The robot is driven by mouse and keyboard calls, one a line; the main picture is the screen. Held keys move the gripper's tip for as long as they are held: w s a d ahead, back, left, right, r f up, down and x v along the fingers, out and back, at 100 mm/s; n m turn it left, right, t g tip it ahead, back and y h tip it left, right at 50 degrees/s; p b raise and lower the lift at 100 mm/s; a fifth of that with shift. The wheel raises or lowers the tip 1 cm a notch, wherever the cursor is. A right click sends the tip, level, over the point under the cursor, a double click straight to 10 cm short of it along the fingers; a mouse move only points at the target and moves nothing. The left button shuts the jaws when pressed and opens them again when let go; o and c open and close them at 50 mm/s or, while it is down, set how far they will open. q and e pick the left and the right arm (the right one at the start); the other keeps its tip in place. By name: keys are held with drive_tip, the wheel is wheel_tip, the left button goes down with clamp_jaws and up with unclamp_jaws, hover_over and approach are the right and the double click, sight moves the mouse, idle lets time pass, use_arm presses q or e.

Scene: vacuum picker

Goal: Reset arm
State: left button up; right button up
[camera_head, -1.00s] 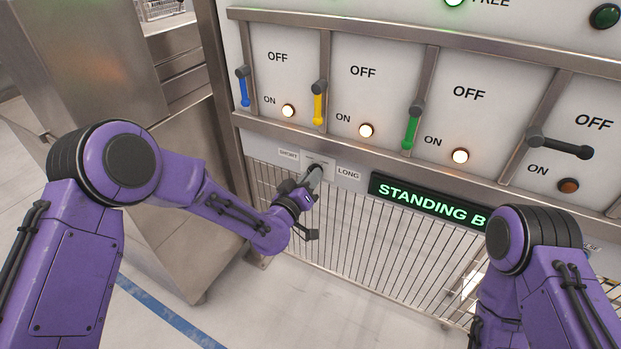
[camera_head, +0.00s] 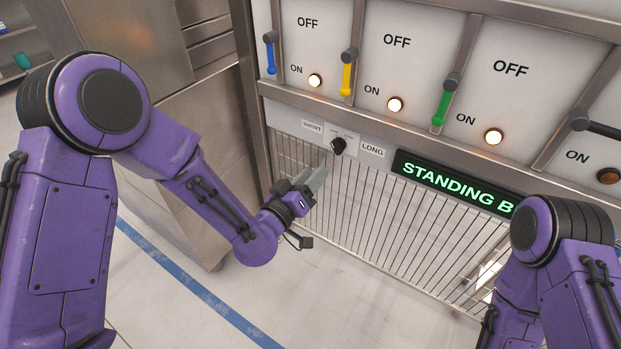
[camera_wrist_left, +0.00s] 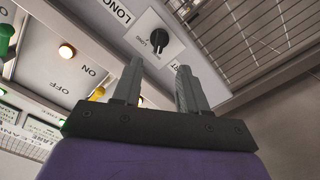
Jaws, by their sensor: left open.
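My left gripper (camera_head: 312,182) is in front of the wire grille, below and to the left of a black rotary knob (camera_head: 338,146) between the SHORT and LONG labels. In the left wrist view the two grey fingers (camera_wrist_left: 160,88) stand apart with nothing between them, and the knob (camera_wrist_left: 158,40) lies beyond their tips, not touched. My right arm (camera_head: 560,250) shows at the lower right; its gripper is not in the picture.
The panel carries blue (camera_head: 270,58), yellow (camera_head: 346,78) and green (camera_head: 441,108) levers pointing down and a black lever (camera_head: 600,128) lying sideways. A green STANDING B sign (camera_head: 455,184) sits above the wire grille (camera_head: 400,225). The floor (camera_head: 300,290) below is clear.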

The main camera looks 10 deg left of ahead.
idle(0.4)
use_arm(q)
drive_tip(key=s+a+f+n+g+y+p, duration=0.1)
drive_tip(key=s+a+f+g+y, duration=0.3)
drive_tip(key=f, duration=0.3)
drive_tip(key=s+a+f+n+g+y+p, duration=0.1)
drive_tip(key=s+a+f+n+g+y, duration=0.1)
drive_tip(key=s+a+f, duration=0.4)
drive_tip(key=s+a+f+g+y+p, duration=0.1)
drive_tip(key=s+a+f+g, duration=0.1)
drive_tip(key=s, duration=0.5)
drive_tip(key=s+a+f+g+y, duration=0.1)
drive_tip(key=s+a+f+g, duration=0.2)
drive_tip(key=s, duration=0.5)
drive_tip(key=s+a+f+g+y+p, duration=0.1)
drive_tip(key=s+a+f+g, duration=0.1)
drive_tip(key=s+a+f, duration=0.3)
drive_tip(key=s+f, duration=0.1)
drive_tip(key=s, duration=0.2)
drive_tip(key=shift+n+g+y+p, duration=0.3)
drive_tip(key=shift+n+y+p, duration=0.05)
drive_tip(key=shift+n+y, duration=0.05)
drive_tip(key=shift+w+f, duration=0.1)
